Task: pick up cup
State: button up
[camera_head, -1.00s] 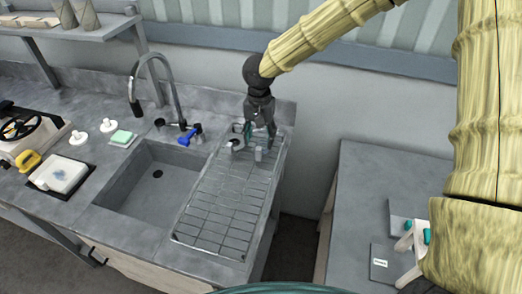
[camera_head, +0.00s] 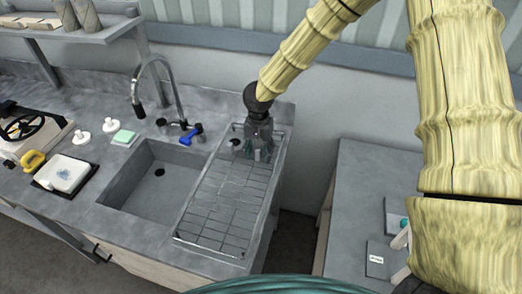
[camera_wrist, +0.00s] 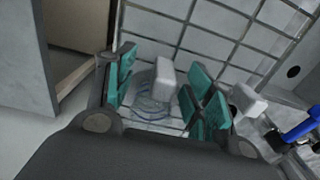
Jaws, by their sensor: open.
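My gripper (camera_head: 262,153) is low over the far end of the wire drying rack. In the wrist view my gripper (camera_wrist: 163,88) is open, its teal finger pads standing apart. Between them is a small pale grey upright block-like piece (camera_wrist: 165,76), with clear, blue-edged curved outlines (camera_wrist: 152,106) beside its base. This may be a see-through cup, but I cannot tell its full shape. A second pale piece (camera_wrist: 246,99) stands just outside the right-hand pads. In the head view, my gripper hides most of what lies under it.
The wire rack (camera_head: 219,211) fills the drainer right of the empty sink (camera_head: 150,188). A blue-handled item (camera_head: 190,135) and the tap (camera_head: 158,75) are to the left. The wall is close behind. A separate grey table (camera_head: 350,190) stands right, across a gap.

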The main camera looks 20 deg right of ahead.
jog(key=c, duration=1.1)
jog(key=shift+r, duration=0.1)
grip_shut()
